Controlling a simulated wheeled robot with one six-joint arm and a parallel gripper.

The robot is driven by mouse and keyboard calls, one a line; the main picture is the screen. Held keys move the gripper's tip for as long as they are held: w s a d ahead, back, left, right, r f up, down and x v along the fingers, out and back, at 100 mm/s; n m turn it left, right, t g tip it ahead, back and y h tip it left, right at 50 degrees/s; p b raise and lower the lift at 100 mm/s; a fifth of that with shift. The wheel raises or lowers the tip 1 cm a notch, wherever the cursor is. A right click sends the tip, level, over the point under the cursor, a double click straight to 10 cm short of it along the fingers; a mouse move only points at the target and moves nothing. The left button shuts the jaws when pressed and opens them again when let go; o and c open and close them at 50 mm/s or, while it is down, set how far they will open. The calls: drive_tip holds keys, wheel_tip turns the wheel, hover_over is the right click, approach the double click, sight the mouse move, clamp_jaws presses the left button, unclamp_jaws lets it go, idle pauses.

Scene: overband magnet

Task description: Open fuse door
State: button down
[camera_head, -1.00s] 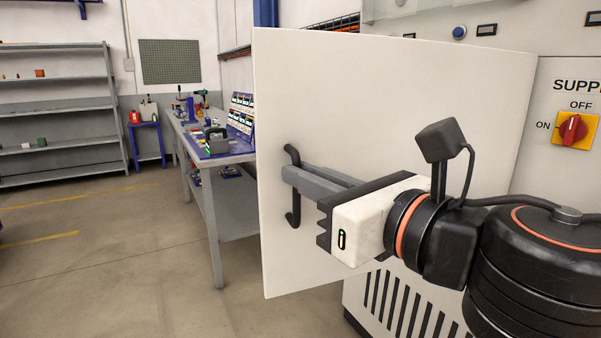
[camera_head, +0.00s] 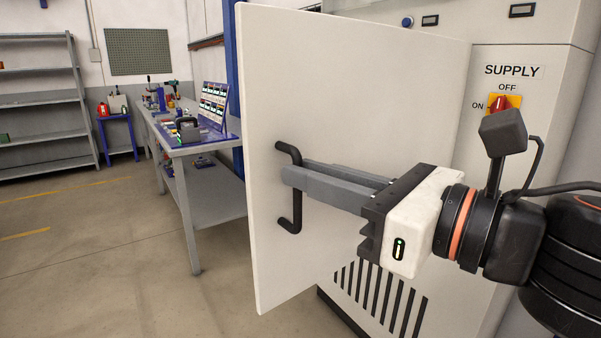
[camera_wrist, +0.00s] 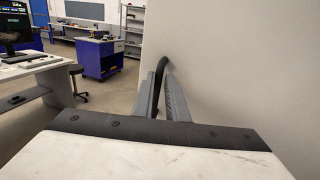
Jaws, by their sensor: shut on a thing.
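The fuse door (camera_head: 350,90) is a large white panel, swung out from the grey-white cabinet in the head view. Its black bar handle (camera_head: 290,222) is upright near the door's left edge. My gripper (camera_head: 288,177) reaches in from the right and its two grey fingers are shut on the handle. In the wrist view the door (camera_wrist: 235,70) fills the right side, and the fingers (camera_wrist: 160,75) meet the dark handle (camera_wrist: 166,64) beside it. The door's hinge side and the cabinet inside are hidden behind the panel.
The cabinet carries a red SUPPLY switch (camera_head: 499,104) and a slotted vent (camera_head: 375,298). A workbench (camera_head: 190,150) with tools stands left of the door, with shelves (camera_head: 40,100) farther back. The floor (camera_head: 110,270) at front left is clear.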

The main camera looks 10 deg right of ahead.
drive_tip(key=shift+s+d+r, duration=0.15)
drive_tip(key=shift+d+r, duration=0.05)
drive_tip(key=shift+d, duration=0.35)
drive_tip(key=c, duration=1.8)
unclamp_jaws()
drive_tip(key=shift+d, duration=0.2)
drive_tip(key=shift+c, duration=0.2)
drive_tip(key=shift+a+f, duration=0.15)
drive_tip(key=shift+a, duration=0.05)
wheel_tip(320, 180, up, 10)
